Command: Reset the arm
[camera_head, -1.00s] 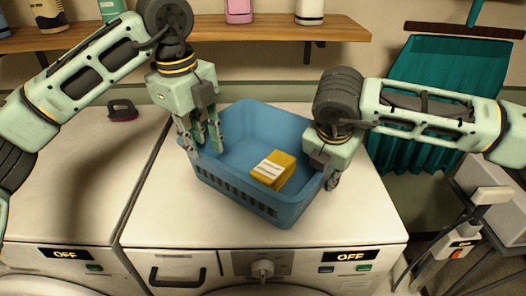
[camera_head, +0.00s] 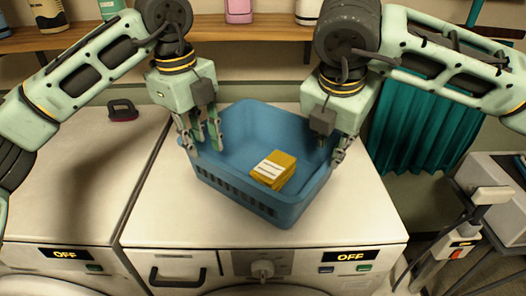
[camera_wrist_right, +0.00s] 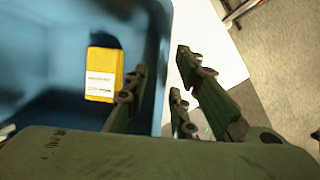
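My left gripper (camera_head: 204,146) points down at the left rim of the blue basket (camera_head: 228,190). Its fingers are apart, on either side of the rim. My right gripper (camera_head: 331,152) is at the basket's right rim. In the right wrist view its fingers (camera_wrist_right: 160,78) are spread, one over the basket's inside and the others outside the wall. Whether they touch the wall is unclear. The basket stands on the right-hand white machine (camera_head: 180,215). A yellow packet with a white label (camera_head: 275,170) lies inside it and also shows in the right wrist view (camera_wrist_right: 102,75).
Another white machine (camera_head: 75,180) stands to the left, with a dark red-based brush (camera_head: 122,112) on top. A wooden shelf (camera_head: 250,33) with bottles runs behind my grippers.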

